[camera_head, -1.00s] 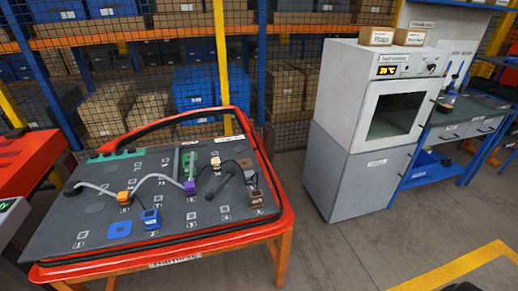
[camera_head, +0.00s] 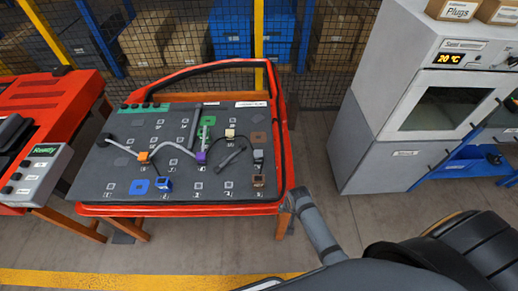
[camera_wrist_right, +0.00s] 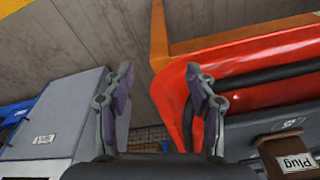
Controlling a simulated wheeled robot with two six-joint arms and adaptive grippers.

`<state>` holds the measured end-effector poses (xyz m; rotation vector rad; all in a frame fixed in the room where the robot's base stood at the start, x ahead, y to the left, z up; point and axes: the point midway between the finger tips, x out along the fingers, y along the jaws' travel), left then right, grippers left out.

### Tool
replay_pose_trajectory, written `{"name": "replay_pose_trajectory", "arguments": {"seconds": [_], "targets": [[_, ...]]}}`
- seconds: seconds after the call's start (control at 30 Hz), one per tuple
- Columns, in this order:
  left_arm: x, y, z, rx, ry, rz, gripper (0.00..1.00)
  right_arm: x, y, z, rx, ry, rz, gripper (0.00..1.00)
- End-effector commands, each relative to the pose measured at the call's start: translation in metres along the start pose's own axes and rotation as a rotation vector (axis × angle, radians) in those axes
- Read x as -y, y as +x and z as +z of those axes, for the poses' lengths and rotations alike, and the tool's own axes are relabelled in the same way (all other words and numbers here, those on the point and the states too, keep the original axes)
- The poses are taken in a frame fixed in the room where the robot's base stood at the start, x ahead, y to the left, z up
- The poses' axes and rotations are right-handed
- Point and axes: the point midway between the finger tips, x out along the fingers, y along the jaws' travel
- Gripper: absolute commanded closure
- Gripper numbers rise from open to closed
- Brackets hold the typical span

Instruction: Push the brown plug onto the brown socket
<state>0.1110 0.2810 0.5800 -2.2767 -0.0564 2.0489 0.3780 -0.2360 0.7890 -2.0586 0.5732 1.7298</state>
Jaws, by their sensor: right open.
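The brown plug (camera_head: 258,181) is a small brown block at the right front corner of the dark board in the head view. In the right wrist view a brown block labelled "Plug" (camera_wrist_right: 291,156) is at the lower right, partly cut off. My right gripper (camera_wrist_right: 160,85) is open and empty, beside the red door frame (camera_wrist_right: 240,65) and apart from the plug. My left gripper is not in view.
The board also carries a blue block (camera_head: 164,184), an orange block (camera_head: 143,157), a purple block (camera_head: 201,157) and grey cables. A grey oven cabinet (camera_head: 385,150) stands to the right. Open floor (camera_head: 325,180) lies between it and the door table. A red bench is at left.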

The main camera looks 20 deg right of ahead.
Motion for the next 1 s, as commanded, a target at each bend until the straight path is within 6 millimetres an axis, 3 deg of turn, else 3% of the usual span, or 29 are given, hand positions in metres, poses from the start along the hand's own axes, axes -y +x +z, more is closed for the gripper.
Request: {"name": "replay_pose_trajectory", "arguments": {"seconds": [0.03, 0.1, 0.3, 0.4, 0.6, 0.83, 1.0], "targets": [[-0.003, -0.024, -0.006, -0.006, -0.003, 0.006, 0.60, 0.009, -0.045, -0.015, -0.008, 0.042, -0.005, 0.43], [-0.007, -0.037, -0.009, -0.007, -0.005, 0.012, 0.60, 0.022, -0.085, -0.032, -0.006, 0.142, -0.008, 0.43], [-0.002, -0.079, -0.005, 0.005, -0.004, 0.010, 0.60, 0.082, -0.190, -0.080, 0.058, 0.726, 0.019, 0.43], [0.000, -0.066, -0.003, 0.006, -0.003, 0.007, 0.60, 0.111, -0.170, -0.085, 0.097, 0.958, 0.065, 0.43], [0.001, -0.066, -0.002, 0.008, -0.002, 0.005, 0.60, 0.150, -0.169, -0.094, 0.121, 1.233, 0.123, 0.43], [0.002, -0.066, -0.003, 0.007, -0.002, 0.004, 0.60, 0.154, -0.168, -0.093, 0.122, 1.276, 0.135, 0.43], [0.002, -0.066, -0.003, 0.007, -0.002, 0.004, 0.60, 0.153, -0.155, -0.091, 0.122, 1.274, 0.137, 0.43]]}}
